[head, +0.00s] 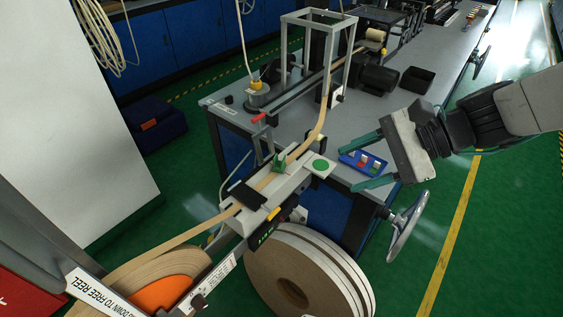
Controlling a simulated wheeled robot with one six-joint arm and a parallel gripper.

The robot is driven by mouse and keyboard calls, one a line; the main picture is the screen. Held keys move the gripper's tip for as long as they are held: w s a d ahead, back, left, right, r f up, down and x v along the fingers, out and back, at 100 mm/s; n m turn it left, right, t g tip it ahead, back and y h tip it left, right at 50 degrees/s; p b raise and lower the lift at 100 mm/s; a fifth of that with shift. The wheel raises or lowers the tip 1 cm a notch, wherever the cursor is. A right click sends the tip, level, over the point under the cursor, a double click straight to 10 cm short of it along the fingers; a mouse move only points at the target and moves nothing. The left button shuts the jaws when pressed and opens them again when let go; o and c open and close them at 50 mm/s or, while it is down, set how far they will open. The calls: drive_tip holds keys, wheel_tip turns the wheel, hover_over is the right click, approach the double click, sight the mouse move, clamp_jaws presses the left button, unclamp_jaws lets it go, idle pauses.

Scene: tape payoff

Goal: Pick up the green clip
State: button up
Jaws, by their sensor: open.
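The green clip (279,161) is small and stands at the tan tape (266,181) on the pale guide block, near the picture's middle. I cannot tell at this size how it grips the tape. My gripper (353,165) is to the right of the clip, its two green fingers spread apart and pointing left. Nothing is between the fingers in its grasp. They appear over or beside a small blue tray (347,157) at the table's edge, with the clip well apart from them.
A round green marker (320,165) lies on a pale plate between clip and gripper. A handwheel (407,226) and a large tape reel (300,275) are below.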

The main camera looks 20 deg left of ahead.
sight(285, 161)
drive_tip(key=w+a+f+m+y, duration=0.1)
drive_tip(key=w+a+f+m, duration=0.1)
drive_tip(key=a, duration=0.3)
drive_tip(key=w+a+f+m+t, duration=0.1)
drive_tip(key=w+a+f+m, duration=0.2)
drive_tip(key=a+f+m, duration=0.1)
drive_tip(key=w+a+f+m+t+y, duration=0.1)
drive_tip(key=w+a+f+m, duration=0.2)
drive_tip(key=a+f, duration=0.2)
drive_tip(key=shift+w+a+f+y, duration=0.1)
drive_tip(key=shift+a+f+y, duration=0.15)
drive_tip(key=shift+a, duration=0.55)
drive_tip(key=c, duration=1.1)
drive_tip(key=shift+c, duration=0.2)
drive_tip(key=shift+r, duration=0.15)
